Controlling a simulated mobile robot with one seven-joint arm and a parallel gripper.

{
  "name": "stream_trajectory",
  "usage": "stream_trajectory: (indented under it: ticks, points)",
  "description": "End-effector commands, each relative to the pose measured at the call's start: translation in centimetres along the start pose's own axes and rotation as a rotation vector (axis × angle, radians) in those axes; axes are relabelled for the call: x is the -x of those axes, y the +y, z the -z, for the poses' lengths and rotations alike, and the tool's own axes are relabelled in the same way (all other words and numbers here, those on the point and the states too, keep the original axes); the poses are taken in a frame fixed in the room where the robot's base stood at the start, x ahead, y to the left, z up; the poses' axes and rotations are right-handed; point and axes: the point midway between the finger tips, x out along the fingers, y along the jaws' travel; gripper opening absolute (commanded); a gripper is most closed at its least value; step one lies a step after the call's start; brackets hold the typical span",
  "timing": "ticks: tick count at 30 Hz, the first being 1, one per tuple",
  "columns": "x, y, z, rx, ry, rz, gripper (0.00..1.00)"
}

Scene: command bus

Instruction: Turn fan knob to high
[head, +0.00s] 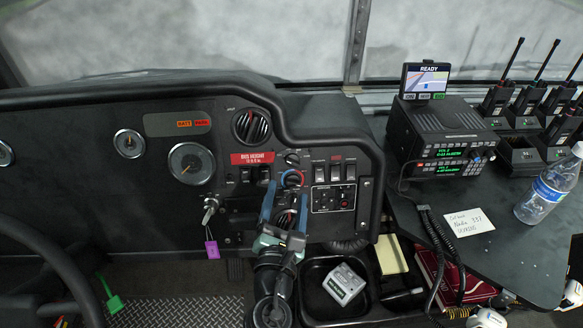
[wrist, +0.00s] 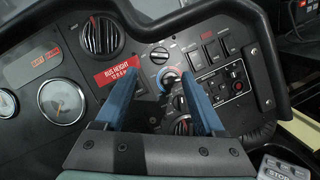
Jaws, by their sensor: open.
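A column of black rotary knobs sits on the right part of the dashboard. The upper knob (wrist: 159,55) is bare black; it also shows in the head view (head: 292,158). Below it is a temperature-style knob (wrist: 172,77) with a red and blue ring. A lower knob (wrist: 183,125) shows between my fingers. The labels are too small to tell which knob is the fan's. My gripper (head: 287,184) is open and empty, its two blue fingers pointing up toward the panel on either side of the knob column. Whether a fingertip touches a knob cannot be told.
Rocker switches (wrist: 210,48) and a small control panel (wrist: 231,85) lie just right of my fingers. A red bus height sign (head: 252,158) and a round vent (head: 251,127) are to the upper left. A key with a purple tag (head: 212,249) hangs left of my gripper.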

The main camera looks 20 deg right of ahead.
Motion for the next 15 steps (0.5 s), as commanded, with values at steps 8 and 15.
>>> stream_trajectory:
  ticks: [8, 15]
  points:
    - [-4.7, 0.0, 0.0, 0.0, -0.002, -0.002, 0.71]
    - [-7.3, 0.0, 0.0, -0.001, -0.002, -0.001, 0.71]
